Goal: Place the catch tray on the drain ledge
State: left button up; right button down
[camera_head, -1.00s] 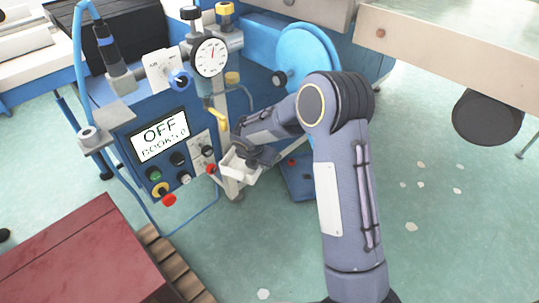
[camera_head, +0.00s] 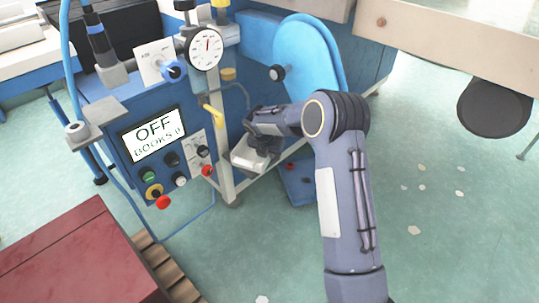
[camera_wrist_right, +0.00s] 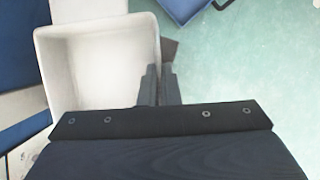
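The catch tray is a small white open box, seen in the head view (camera_head: 246,158) low on the front of the blue machine, right of the pale upright post (camera_head: 225,170). My right gripper (camera_head: 264,146) holds it. In the right wrist view the empty tray (camera_wrist_right: 100,70) lies left of my right gripper (camera_wrist_right: 160,86), whose two dark fingers close on its right wall. A pale surface (camera_wrist_right: 88,9) shows just beyond the tray's far rim; I cannot tell if it is the drain ledge. The ledge is not clear in the head view. My left gripper is out of view.
A yellow valve handle (camera_head: 213,115) is above left of the tray, below a dial gauge (camera_head: 205,48). A control panel reading OFF (camera_head: 153,135) is to the left. A red box (camera_head: 75,260) is at front left.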

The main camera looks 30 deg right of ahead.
jog(key=shift+f, duration=0.15)
jog(key=c, duration=1.6)
grip_release()
jog(key=shift+c, duration=0.2)
jog(key=p+v, duration=0.4)
jog(key=v, duration=0.7)
jog(key=shift+s+a+r+p, duration=0.2)
jog(key=shift+r+p, duration=0.2)
jog(key=shift+r, duration=0.25)
